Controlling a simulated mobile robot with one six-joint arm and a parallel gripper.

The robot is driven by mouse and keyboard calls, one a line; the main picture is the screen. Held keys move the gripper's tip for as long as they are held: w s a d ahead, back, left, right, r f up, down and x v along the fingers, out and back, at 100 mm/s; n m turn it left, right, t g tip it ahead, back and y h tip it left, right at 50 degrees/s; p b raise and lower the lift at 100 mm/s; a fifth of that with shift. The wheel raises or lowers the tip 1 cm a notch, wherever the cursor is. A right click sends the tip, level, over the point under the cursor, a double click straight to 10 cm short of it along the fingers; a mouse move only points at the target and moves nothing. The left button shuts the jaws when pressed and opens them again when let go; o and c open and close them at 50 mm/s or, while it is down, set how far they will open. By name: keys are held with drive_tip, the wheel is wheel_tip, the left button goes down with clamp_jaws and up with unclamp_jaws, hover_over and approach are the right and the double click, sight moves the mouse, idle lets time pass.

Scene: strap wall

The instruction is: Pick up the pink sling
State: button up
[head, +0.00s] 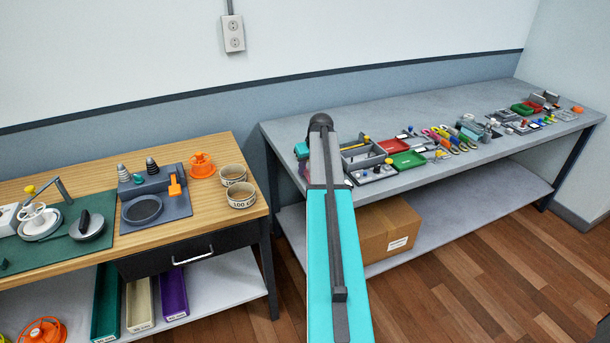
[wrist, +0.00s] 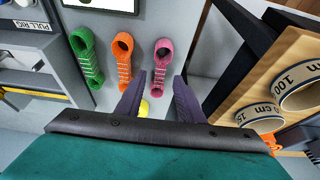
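The pink sling (wrist: 160,65) shows in the wrist view as a strap with a loop at its upper end and light stitching along it. It lies against a light grey surface. My gripper (wrist: 161,77) is open, its two dark fingers on either side of the pink sling's lower part, with nothing clearly held. Whether the fingers touch the sling cannot be told. An orange sling (wrist: 123,62) and a green sling (wrist: 87,58) lie to its left. In the head view my arm covers that area, and I cannot pick out the pink sling there.
A yellow round thing (wrist: 144,107) shows between the finger bases. A box marked PULL RIG (wrist: 28,52) stands at the left. The wooden bench (head: 105,170) with two cups (head: 236,183) is left of my arm; the grey table (head: 400,112) carries several small items.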

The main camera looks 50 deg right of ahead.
drive_tip(key=shift+w+d+f, duration=0.1)
drive_tip(key=shift+w+f, duration=0.15)
drive_tip(key=shift+f, duration=0.45)
clamp_jaws()
